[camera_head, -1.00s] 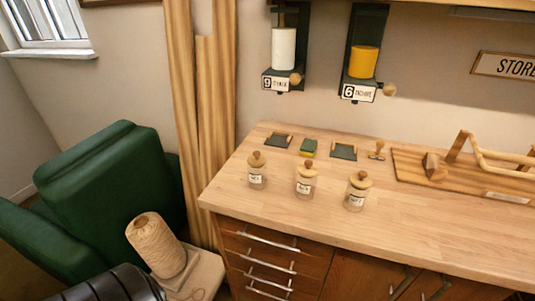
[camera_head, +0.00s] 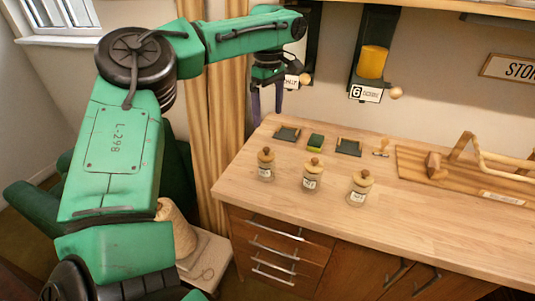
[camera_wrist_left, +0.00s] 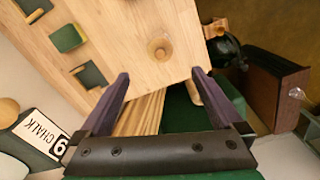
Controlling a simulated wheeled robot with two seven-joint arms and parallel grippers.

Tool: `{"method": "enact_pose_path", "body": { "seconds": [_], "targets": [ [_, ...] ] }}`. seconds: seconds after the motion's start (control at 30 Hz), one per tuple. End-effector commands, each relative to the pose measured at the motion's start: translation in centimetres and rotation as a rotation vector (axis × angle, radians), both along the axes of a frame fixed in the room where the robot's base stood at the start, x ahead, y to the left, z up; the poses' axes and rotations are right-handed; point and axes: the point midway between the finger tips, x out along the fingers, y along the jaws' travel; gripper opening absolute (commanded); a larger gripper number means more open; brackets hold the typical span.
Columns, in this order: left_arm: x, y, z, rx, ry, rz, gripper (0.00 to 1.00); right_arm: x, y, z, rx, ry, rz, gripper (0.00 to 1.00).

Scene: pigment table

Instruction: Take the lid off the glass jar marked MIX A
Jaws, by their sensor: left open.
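Three small glass jars with round wooden knobbed lids stand in a row on the wooden table: a left jar (camera_head: 265,172), a middle jar (camera_head: 312,182) and a right jar (camera_head: 358,196). Each has a white label too small to read, so I cannot tell which is MIX A. All three lids are on. My left gripper (camera_head: 267,98) is open and empty, raised above and left of the jars near the table's back left corner. In the left wrist view, a jar lid (camera_wrist_left: 161,48) shows from above, beyond the open fingers (camera_wrist_left: 160,82). My right gripper is not in view.
Dark trays (camera_head: 287,133) and a green block (camera_head: 315,142) lie behind the jars. A wooden rack (camera_head: 465,180) stands at the right. Wall dispensers hang behind, one labelled CHALK (camera_wrist_left: 38,132), one with yellow pigment (camera_head: 372,62). The table front (camera_head: 330,225) is clear.

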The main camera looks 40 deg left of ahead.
Motion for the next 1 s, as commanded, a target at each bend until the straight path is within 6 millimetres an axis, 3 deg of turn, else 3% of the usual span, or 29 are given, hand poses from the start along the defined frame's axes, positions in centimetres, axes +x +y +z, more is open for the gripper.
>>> {"method": "enact_pose_path", "body": {
  "seconds": [0.2,0.37,0.6,0.7,0.87,0.9,1.0],
  "targets": [
    [-0.2,0.2,-5.5,-0.001,0.003,0.002,1.00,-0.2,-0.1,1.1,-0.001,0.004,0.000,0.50],
    [-0.1,0.3,-7.9,0.001,-0.001,0.002,1.00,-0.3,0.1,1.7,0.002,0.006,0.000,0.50],
    [-0.1,0.2,-12.0,0.002,0.001,0.003,1.00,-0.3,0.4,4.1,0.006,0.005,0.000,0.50],
    [0.0,0.2,-13.1,0.001,-0.004,0.004,1.00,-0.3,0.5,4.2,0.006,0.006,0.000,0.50],
    [0.0,0.2,-13.3,0.002,-0.006,0.003,1.00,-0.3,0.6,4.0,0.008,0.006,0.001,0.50],
    [0.0,0.2,-13.3,0.002,-0.006,0.003,0.92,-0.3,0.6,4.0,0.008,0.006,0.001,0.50],
    [0.0,0.2,-13.3,0.002,-0.006,0.003,0.54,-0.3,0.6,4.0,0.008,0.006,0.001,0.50]
  ]
}}
